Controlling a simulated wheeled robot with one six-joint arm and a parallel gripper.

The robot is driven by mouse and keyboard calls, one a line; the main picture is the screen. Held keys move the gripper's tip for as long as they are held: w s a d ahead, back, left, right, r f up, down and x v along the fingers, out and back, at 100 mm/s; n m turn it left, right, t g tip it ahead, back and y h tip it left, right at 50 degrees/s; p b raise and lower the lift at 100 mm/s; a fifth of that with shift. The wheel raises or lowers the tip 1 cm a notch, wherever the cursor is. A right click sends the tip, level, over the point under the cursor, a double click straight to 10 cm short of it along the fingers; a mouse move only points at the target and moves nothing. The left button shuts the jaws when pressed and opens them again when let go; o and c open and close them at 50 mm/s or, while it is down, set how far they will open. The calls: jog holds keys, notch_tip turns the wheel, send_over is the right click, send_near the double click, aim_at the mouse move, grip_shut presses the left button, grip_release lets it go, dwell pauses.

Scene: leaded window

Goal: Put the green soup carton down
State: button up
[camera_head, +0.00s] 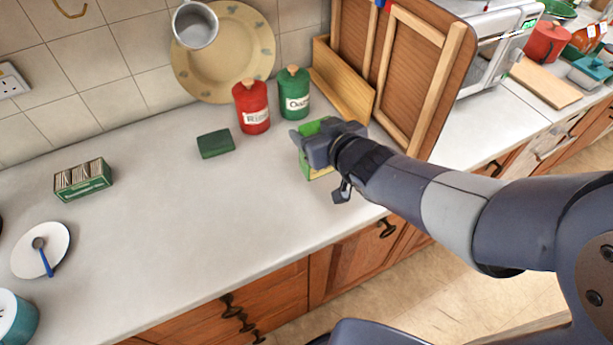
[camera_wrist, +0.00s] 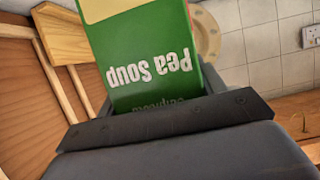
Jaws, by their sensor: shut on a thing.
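The green soup carton (camera_head: 307,159) is at the right part of the grey-white counter (camera_head: 200,240), mostly hidden behind my gripper in the head view. My gripper (camera_head: 318,145) is shut on it. In the wrist view the carton (camera_wrist: 150,55) fills the middle, with "Pea soup" lettering upside down and a yellowish band at the top. My gripper (camera_wrist: 155,105) also shows there, one jaw on each side of the carton. I cannot tell whether the carton's base touches the counter.
A red canister (camera_head: 251,106) and a green canister (camera_head: 294,93) stand behind the carton. A wooden folding panel (camera_head: 405,70) is close on the right. A dark green block (camera_head: 215,143), a box of packets (camera_head: 83,180) and a plate (camera_head: 40,250) are left. The counter's middle is clear.

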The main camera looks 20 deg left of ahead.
notch_tip(320, 180, down, 10)
jog(key=shift+w+a+r+b, duration=0.1)
jog(key=shift+b, duration=0.45)
jog(key=shift+f+b, duration=0.2)
jog(key=shift+b, duration=0.1)
jog(key=o, duration=1.1)
jog(key=shift+c, duration=0.2)
jog(key=shift+r, duration=0.15)
jog(key=shift+r+p, duration=0.15)
jog(key=shift+p, duration=0.3)
jog(key=v, duration=1.2)
